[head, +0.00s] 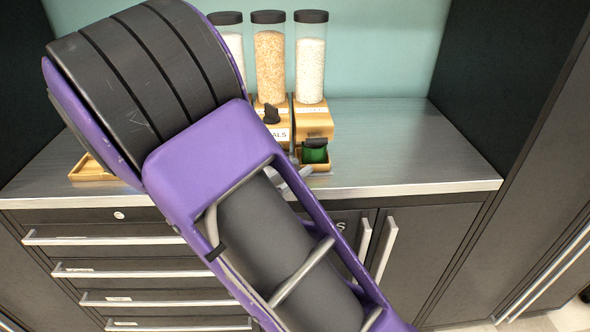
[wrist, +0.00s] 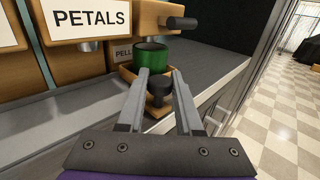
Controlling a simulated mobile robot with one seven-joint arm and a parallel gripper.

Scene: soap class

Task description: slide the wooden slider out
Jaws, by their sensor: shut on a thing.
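The wooden slider (wrist: 128,78) is a small light-wood tray at the foot of the pellet dispenser, near the counter's front edge. It also shows in the head view (head: 322,168). A green cup (wrist: 151,55) sits on it, touching or close under the dispenser's spout. A black knob (wrist: 158,88) stands at the slider's near end, between my fingers. My gripper (wrist: 158,76) is shut on this knob. In the head view my purple arm hides most of my gripper and part of the slider. How far the slider sticks out is hard to tell.
Several clear tubes with black lids stand on wooden dispensers, one labelled PETALS (wrist: 75,45). A black handle (wrist: 182,22) juts out above the cup. A wooden tray (head: 88,172) lies at the left. The counter (head: 400,150) is clear at the right; drawers with bar handles are below.

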